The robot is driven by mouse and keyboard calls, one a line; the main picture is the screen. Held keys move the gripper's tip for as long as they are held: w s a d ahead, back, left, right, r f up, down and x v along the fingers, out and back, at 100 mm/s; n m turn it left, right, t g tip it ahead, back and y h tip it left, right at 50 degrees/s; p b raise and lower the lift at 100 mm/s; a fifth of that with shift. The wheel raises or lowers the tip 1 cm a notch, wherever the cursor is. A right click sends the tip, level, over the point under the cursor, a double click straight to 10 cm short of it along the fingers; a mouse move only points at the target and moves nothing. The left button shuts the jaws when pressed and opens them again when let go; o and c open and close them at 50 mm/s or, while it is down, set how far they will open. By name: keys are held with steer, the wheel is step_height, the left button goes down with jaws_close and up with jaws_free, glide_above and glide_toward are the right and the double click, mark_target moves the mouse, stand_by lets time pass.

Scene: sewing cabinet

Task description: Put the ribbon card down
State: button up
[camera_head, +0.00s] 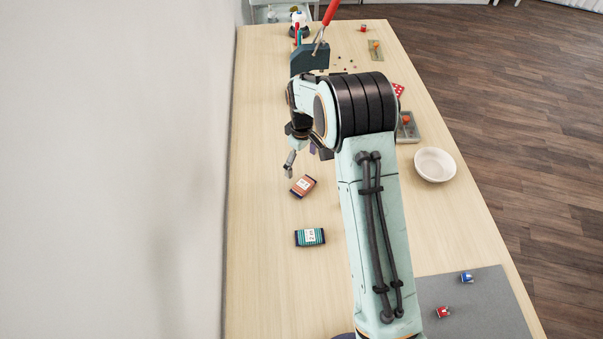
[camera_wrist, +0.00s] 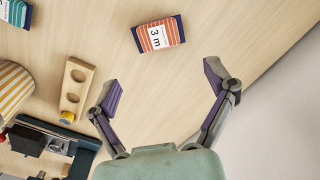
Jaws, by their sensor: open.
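Two ribbon cards lie flat on the wooden table, apart from each other. The orange striped card, with a white label reading "3 m" in the wrist view (camera_wrist: 158,35), also shows in the head view (camera_head: 303,186). The teal striped card (camera_head: 310,237) lies nearer the front and is cut by the corner of the wrist view (camera_wrist: 14,12). My gripper (camera_wrist: 163,86) is open and empty, its purple-padded fingers wide apart. The orange card is beyond the fingertips, touching neither. In the head view my arm partly hides the gripper.
A wall runs along the table's left edge. A dark blue box (camera_head: 309,62) stands farther back. A wooden block with holes (camera_wrist: 75,88) and a yellow striped object (camera_wrist: 12,88) show in the wrist view. A white bowl (camera_head: 435,164) and grey mat (camera_head: 490,315) are right. The left front is clear.

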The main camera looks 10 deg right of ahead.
steer(key=s+d+r+m, duration=0.3)
steer(key=s+r, duration=1)
steer(key=r, duration=0.2)
steer(key=s+m, duration=0.4)
steer(key=s, duration=1.4)
steer(key=shift+s+d+r+m+y, duration=0.2)
steer(key=shift+s+r+m+y, duration=0.2)
steer(key=shift+r, duration=0.05)
steer(key=o, duration=0.3)
steer(key=shift+w, duration=0.1)
